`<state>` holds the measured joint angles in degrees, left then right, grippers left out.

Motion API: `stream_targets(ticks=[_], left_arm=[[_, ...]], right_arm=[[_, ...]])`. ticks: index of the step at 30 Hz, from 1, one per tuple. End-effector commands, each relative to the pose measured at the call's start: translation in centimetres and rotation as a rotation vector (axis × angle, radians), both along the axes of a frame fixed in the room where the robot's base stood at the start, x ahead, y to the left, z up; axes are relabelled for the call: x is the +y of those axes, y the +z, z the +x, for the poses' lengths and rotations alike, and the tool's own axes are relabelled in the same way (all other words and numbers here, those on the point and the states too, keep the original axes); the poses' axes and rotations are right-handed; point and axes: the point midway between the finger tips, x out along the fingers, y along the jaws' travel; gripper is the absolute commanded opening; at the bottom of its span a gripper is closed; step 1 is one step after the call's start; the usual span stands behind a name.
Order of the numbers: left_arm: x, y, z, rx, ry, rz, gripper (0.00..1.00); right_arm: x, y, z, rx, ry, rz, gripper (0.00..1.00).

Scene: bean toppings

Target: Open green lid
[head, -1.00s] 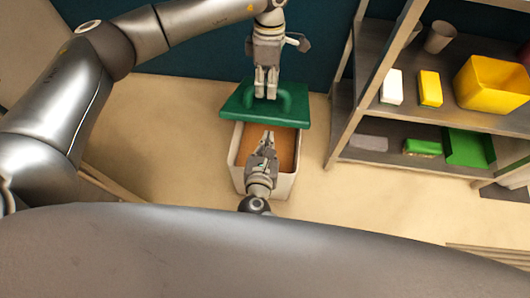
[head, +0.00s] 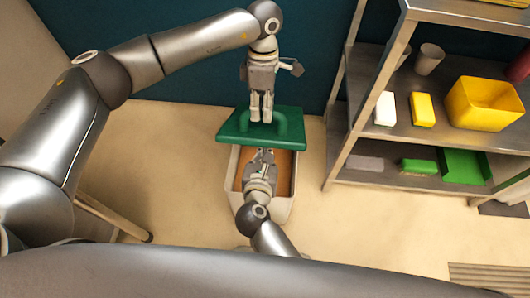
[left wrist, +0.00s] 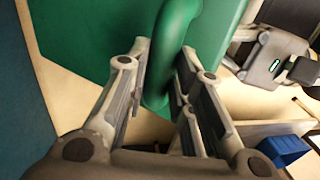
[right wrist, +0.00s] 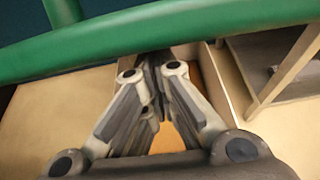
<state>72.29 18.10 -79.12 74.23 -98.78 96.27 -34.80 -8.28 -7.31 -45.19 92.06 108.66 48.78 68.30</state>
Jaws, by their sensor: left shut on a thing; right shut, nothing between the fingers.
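The green lid (head: 235,129) is tilted over the back of an open white bin (head: 233,182). My left gripper (head: 260,116) is shut on the lid's handle (head: 296,127); the handle also passes between its fingers in the left wrist view (left wrist: 166,60). The bin's front part is uncovered and orange-brown contents (head: 286,166) show inside. My right gripper (head: 262,154) is shut and empty over the bin opening, just in front of the lid. In the right wrist view the lid's green edge (right wrist: 200,32) crosses above its fingertips (right wrist: 152,62).
A shelf unit (head: 392,165) stands to the right, with a yellow bin (head: 484,104), a white block (head: 385,109), a yellow block (head: 422,109) and green items (head: 465,165). A dark teal wall is behind. Floor left of the bin is mostly clear.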

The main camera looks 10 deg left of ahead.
Motion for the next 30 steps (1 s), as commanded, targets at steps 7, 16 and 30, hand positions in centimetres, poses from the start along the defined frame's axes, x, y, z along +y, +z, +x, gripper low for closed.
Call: stream_targets(ticks=[7,16,30], left_arm=[[0.2,-0.8,-0.5,0.016,-0.004,0.008,0.0],[0.1,-0.6,-0.5,0.015,-0.004,0.005,0.44],[0.0,3.6,0.5,0.008,-0.004,0.003,0.44]], right_arm=[[0.1,1.4,0.8,-0.031,0.0,0.004,0.0],[0.1,1.1,0.6,-0.024,0.001,0.004,0.0],[0.0,0.9,0.5,-0.018,0.0,0.002,0.0]])
